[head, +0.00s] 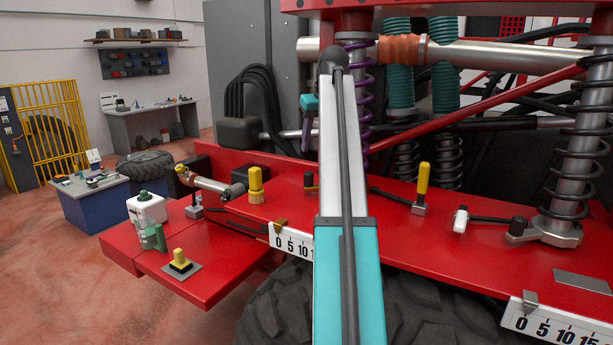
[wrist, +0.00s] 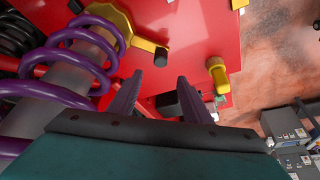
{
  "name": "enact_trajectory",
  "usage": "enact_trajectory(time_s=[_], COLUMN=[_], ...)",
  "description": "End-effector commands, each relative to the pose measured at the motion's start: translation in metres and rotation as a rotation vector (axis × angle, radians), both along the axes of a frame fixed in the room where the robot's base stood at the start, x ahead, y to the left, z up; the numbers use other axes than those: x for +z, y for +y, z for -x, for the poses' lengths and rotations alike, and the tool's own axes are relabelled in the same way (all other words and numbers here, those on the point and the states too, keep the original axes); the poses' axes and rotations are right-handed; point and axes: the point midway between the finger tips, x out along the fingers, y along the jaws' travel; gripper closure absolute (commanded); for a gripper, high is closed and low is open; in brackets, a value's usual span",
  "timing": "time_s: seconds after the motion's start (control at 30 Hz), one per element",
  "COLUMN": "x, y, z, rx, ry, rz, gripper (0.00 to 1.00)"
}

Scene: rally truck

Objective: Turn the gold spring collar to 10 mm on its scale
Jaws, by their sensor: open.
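The gold spring collar (wrist: 112,20) sits around the foot of the purple spring (wrist: 75,38) at the upper left of the wrist view. Its gold lever ends in a black knob (wrist: 161,54). My gripper (wrist: 160,76) is open and empty, its two purple fingers apart; the knob shows beyond the fingertips, between them. The white scale (head: 291,243) is partly hidden by my arm. A gold pointer (head: 279,223) stands by its 0 mark.
A yellow-handled brass part (head: 256,187) stands left of the arm on the red deck, also right of my fingers in the wrist view (wrist: 218,75). A second scale (head: 549,325) has a grey pointer (head: 530,298). A yellow-handled lever (head: 421,187) stands to the right.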

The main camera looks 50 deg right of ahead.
Motion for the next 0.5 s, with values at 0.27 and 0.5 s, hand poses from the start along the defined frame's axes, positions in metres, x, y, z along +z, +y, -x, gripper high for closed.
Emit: enact_trajectory(time_s=[0.27, 0.5], x=[-0.003, -0.021], y=[0.000, -0.001], z=[-0.002, -0.009], rx=[0.001, 0.002], ry=[0.000, 0.001], rz=[-0.001, -0.001], gripper=[0.56, 0.56])
